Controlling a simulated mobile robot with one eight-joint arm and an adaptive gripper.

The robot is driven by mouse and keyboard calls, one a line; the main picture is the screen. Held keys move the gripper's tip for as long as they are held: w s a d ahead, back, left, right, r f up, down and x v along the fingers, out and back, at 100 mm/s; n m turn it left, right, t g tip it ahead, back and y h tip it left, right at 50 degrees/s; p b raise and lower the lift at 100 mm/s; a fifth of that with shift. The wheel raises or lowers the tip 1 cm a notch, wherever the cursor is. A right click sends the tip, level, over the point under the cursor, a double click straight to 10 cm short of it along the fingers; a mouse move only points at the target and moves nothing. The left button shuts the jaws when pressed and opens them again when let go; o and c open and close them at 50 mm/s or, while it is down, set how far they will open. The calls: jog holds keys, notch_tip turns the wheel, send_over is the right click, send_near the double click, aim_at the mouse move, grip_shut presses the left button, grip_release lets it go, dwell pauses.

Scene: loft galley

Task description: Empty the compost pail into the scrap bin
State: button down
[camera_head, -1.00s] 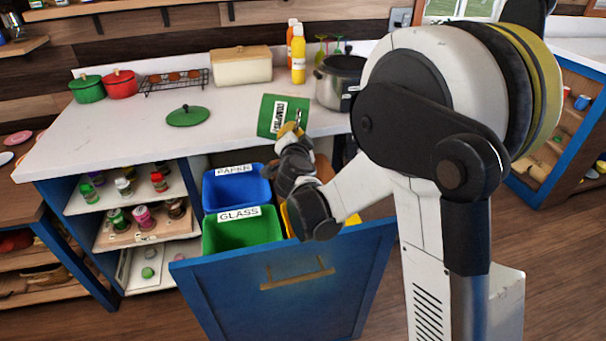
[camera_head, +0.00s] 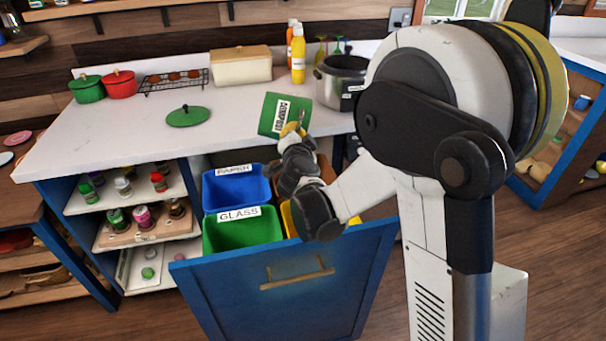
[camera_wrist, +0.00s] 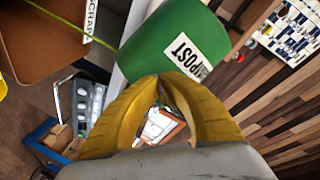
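The green compost pail (camera_head: 270,112) with a white label is held above the counter's front edge, tilted. It also fills the upper middle of the wrist view (camera_wrist: 150,45). My gripper (camera_head: 297,128) has yellow fingers, and their tips meet at the pail's near edge in the wrist view (camera_wrist: 160,79). They look shut on it. The brown scrap bin (camera_head: 326,170) is in the pulled-out drawer, partly hidden behind my arm. Its labelled side shows at upper left in the wrist view (camera_wrist: 45,45). The pail's contents are hidden.
Blue paper (camera_head: 235,190), green glass (camera_head: 240,236) and yellow (camera_head: 289,218) bins share the blue-fronted drawer (camera_head: 290,290). A green lid (camera_head: 188,117) lies on the counter (camera_head: 130,140). A steel pot (camera_head: 340,85) stands close right of the pail.

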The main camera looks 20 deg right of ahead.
jog(key=shift+s+d+m, duration=0.2)
jog(key=shift+d+m, duration=0.6)
dwell(1.9)
jog(key=shift+s+d+f+m+t+y, duration=0.15)
jog(key=shift+d+m+y, duration=0.05)
jog(key=shift+d+m, duration=0.4)
jog(key=shift+s+d+f+m+t+y, duration=0.1)
jog(key=shift+d+m+t+y, duration=0.1)
jog(key=shift+d+m, duration=0.35)
dwell(1.3)
jog(key=shift+f+m, duration=0.1)
jog(key=shift+m, duration=0.15)
jog(key=shift+p, duration=0.95)
dwell(0.7)
